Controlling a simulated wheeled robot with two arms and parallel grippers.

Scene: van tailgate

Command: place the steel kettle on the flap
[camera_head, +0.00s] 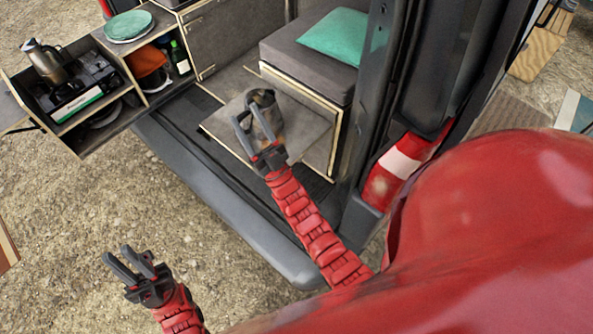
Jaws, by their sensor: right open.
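A steel kettle (45,62) with a dark handle stands upright on the black stove (84,88) in the kitchen box at the upper left. My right gripper (247,111) is open, far to the right of that kettle, over a grey board (300,132) inside the van. A dull metal, rounded vessel (272,112) is right behind its fingers; I cannot tell whether they touch it. My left gripper (116,253) is open and empty above the gravel at the lower left. A grey panel (10,110) at the box's left edge may be the flap; it is only partly in view.
A green plate (128,26) lies on the box top. An orange item (148,62) and a green bottle (179,58) sit in the shelf. A cushioned bench (300,62) with a teal pillow (337,36) is behind. The bumper (215,200) edges the van; gravel in front is clear.

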